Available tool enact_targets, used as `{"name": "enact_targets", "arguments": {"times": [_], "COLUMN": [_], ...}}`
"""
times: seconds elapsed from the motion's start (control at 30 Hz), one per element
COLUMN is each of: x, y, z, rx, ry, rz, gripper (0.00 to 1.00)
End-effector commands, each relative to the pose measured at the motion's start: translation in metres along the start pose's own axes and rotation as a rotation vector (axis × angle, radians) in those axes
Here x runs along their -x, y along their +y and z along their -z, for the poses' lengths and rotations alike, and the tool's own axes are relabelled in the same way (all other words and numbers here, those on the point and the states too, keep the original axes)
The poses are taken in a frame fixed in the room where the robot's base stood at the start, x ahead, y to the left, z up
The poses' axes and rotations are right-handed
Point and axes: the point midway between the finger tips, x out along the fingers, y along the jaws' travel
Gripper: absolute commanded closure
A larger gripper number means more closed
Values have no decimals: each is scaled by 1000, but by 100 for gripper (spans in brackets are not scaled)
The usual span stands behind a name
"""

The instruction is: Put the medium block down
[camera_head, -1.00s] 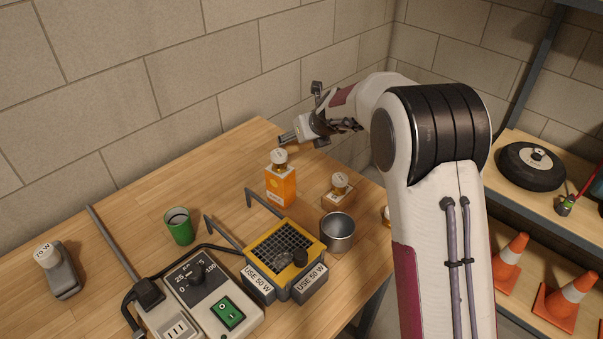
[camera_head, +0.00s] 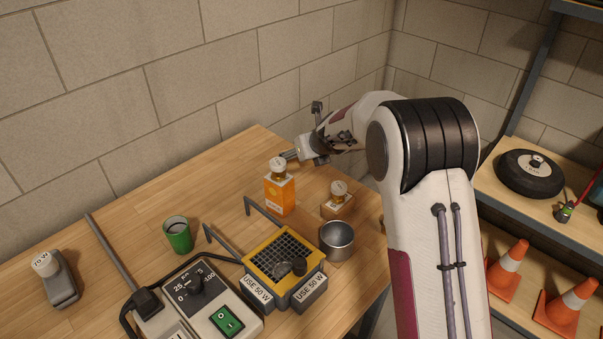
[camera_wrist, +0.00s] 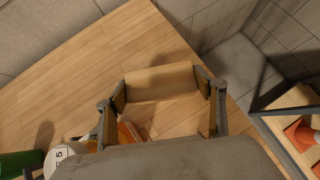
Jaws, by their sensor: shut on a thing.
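My gripper (camera_wrist: 161,88) is shut on a pale wooden block, the medium block (camera_wrist: 160,82), held crosswise between its two fingertips in the wrist view. The block is over or on the bare far part of the wooden table; I cannot tell whether it touches. In the head view my gripper (camera_head: 290,156) is low, just behind the orange box with an amber, white-topped piece on it. The block is mostly hidden there.
The orange box (camera_head: 279,193) stands close in front of my gripper. The table's far left is clear.

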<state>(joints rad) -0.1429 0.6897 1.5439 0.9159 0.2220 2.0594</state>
Motion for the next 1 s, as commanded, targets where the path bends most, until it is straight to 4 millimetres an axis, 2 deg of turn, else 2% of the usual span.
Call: {"name": "enact_targets", "arguments": {"times": [0.5,1.0], "x": [-21,-25], "y": [0,0], "z": [21,25], "rx": [-2,0], "ry": [0,-1], "rz": [0,0], "gripper": [54,54]}}
